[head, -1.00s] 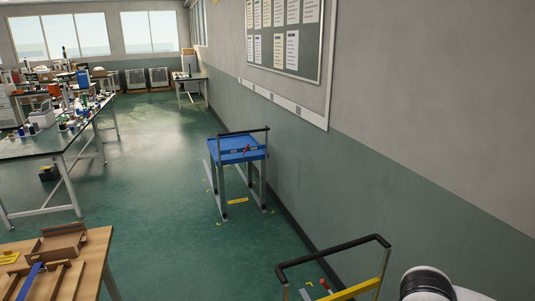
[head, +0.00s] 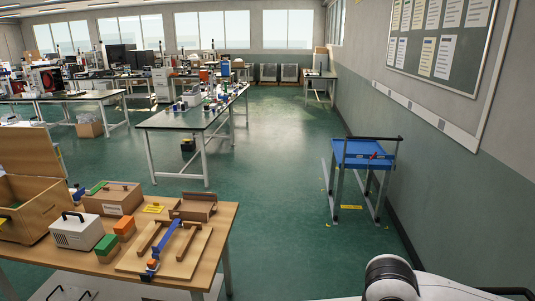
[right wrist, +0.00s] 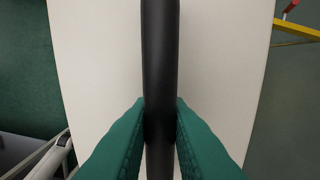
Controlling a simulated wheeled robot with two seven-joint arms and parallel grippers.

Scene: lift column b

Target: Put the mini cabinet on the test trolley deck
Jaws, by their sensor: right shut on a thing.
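In the right wrist view the pale, smooth top of the mini cabinet (right wrist: 100,70) fills the middle. A thick black handle bar (right wrist: 160,50) runs across it. My right gripper (right wrist: 160,118) is shut on this handle, one green finger on each side. The cabinet's sides and underside are hidden. In the head view a trolley with a blue deck (head: 350,159) and a black push bar stands by the right wall. A yellow-edged frame (right wrist: 298,29) of another trolley shows in the right wrist view. I cannot tell which is the test trolley. My left gripper is out of view.
A wooden table (head: 222,225) at front left holds an open wooden box (head: 40,212), a white box with a black handle (head: 77,232) and several blocks. A dark bench (head: 190,121) stands behind. The green floor (head: 280,190) between table and blue trolley is clear.

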